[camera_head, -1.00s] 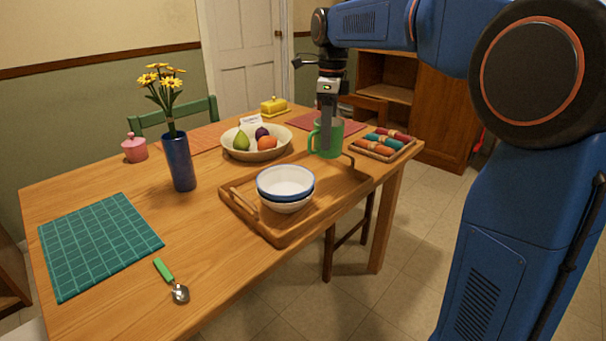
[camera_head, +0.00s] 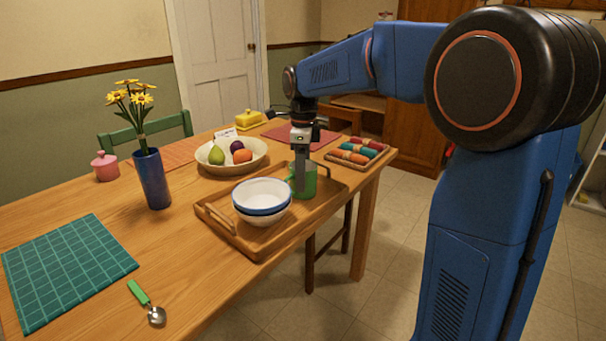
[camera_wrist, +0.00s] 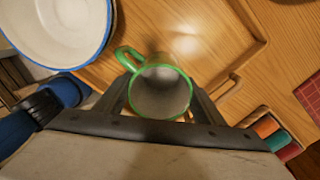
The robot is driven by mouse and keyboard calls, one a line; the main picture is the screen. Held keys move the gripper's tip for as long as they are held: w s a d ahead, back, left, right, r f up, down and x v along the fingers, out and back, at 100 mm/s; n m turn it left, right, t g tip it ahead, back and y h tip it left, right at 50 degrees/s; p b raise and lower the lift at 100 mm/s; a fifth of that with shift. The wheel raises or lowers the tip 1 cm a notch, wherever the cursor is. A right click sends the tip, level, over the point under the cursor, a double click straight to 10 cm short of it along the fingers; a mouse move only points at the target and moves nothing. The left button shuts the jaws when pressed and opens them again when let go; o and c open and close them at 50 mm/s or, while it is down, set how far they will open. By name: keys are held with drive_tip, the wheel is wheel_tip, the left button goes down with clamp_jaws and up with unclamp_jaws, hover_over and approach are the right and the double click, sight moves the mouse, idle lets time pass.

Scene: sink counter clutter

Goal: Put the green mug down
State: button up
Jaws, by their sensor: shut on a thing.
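The green mug (camera_head: 306,184) is upright in my gripper (camera_head: 301,172), over the right part of the wooden tray (camera_head: 246,245). In the wrist view the mug (camera_wrist: 160,91) shows from above, with a green rim, a pale empty inside and its handle to the upper left. My gripper (camera_wrist: 158,104) is shut on the mug, one finger on each side of it. I cannot tell whether the mug's base touches the tray. Two stacked bowls, white with a blue rim on top (camera_head: 262,195), stand on the tray left of the mug.
A fruit bowl (camera_head: 232,168) stands behind the tray. A rack of coloured rolls (camera_head: 357,151) lies right of it. A blue flower vase (camera_head: 153,180), a green placemat (camera_head: 66,270) and a green-handled spoon (camera_head: 147,303) are to the left. The table edge runs close in front of the tray.

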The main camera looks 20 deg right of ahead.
drive_tip(key=shift+f, duration=0.1)
drive_tip(key=o, duration=1.3)
wheel_tip(320, 180, up, 12)
drive_tip(key=shift+d+r, duration=0.1)
drive_tip(key=shift+r, duration=0.05)
